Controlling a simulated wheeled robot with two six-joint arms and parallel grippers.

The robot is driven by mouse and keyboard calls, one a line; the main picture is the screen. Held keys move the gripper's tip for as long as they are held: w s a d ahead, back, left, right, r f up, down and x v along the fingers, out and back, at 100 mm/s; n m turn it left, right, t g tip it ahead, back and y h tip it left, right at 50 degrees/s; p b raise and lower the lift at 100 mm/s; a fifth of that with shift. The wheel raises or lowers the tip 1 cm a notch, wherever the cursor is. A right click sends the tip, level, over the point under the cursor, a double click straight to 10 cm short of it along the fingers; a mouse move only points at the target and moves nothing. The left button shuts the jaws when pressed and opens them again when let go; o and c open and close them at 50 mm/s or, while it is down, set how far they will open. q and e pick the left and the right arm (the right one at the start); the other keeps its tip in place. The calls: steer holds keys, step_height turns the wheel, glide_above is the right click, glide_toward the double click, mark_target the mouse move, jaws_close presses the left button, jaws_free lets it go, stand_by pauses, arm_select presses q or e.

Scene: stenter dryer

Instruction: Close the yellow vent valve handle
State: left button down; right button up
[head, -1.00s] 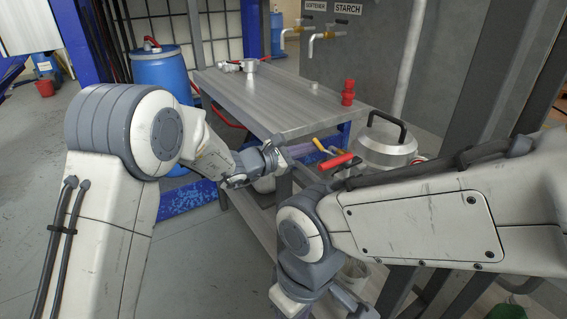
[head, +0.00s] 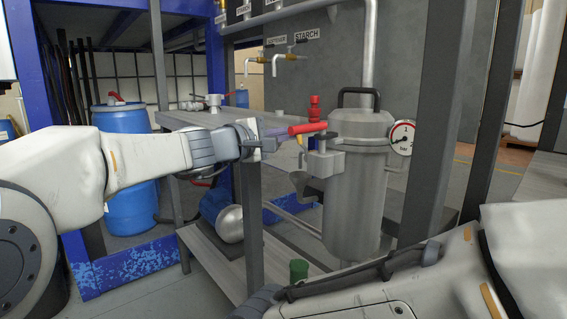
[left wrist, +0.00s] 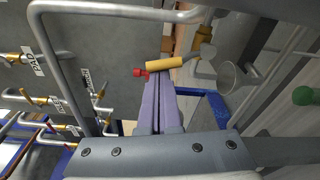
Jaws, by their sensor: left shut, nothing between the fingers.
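The yellow handle (left wrist: 180,63) lies across the view just past my left fingertips in the left wrist view. In the head view only a small yellow part (head: 300,140) shows below a red handle (head: 308,127). These handles are on the valve block at the left of the steel vessel (head: 355,195). My left gripper (head: 285,132), with purple fingers, is shut and empty, its tips close to the handles; it also shows in the left wrist view (left wrist: 158,85). I cannot tell whether the tips touch the yellow handle. My right gripper is out of view; only my right arm shows.
A pressure gauge (head: 402,137) is on the vessel's right side. A metal table (head: 190,119) and a blue drum (head: 125,165) stand behind my left arm. Steel posts and pipes stand around the vessel. A funnel (head: 302,184) hangs below the valve block.

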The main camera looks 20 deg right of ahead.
arm_select(q)
steer(key=m+b, duration=0.1)
steer(key=s+b, duration=0.1)
steer(key=m+b, duration=0.1)
steer(key=shift+s+d+r+m+b, duration=0.2)
steer(key=shift+d+r+m+b, duration=0.05)
steer(key=shift+d+m+b, duration=0.05)
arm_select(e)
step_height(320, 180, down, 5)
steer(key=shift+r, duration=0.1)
